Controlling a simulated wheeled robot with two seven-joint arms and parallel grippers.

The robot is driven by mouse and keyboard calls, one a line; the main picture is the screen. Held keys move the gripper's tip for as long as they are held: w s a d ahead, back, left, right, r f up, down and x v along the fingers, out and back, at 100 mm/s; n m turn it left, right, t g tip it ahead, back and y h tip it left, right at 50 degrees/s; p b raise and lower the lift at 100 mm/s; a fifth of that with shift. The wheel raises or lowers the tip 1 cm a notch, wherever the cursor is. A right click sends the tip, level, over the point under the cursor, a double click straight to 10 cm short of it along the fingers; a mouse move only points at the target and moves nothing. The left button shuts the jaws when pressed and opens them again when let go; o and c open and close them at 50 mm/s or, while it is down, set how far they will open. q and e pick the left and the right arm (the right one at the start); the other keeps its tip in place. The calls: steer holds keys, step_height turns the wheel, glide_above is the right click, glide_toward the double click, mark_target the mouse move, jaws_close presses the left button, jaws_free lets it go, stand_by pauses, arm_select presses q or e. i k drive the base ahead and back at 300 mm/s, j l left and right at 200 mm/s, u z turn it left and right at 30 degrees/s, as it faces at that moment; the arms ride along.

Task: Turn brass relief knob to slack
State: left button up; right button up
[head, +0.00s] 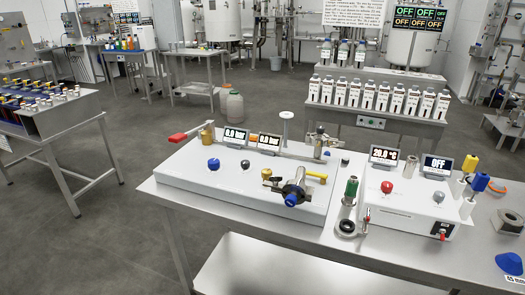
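A white panel box (215,185) lies on the steel bench in the middle of the head view. A brass cylindrical fitting (207,133) stands at its back left, beside a red lever handle (178,138). A smaller brass knob-like piece (266,174) sits near the front, left of a black valve body with a blue end knob (291,200). I cannot tell for sure which brass piece is the relief knob, nor how far it is turned. Neither of my grippers shows in the head view.
Two small displays (237,137) stand at the panel's back. A yellow lever (314,175) and blue knob (213,164) are on it. To the right is a white control box (400,204) with a red knob. A green-handled tool (350,190) stands between them.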

mark_target(266, 173)
steer(key=j+z, duration=0.15)
steer(key=z, duration=0.2)
steer(key=k+j+z, duration=0.15)
steer(key=z, duration=0.2)
steer(key=k+j+z, duration=0.1)
steer(key=z, duration=0.25)
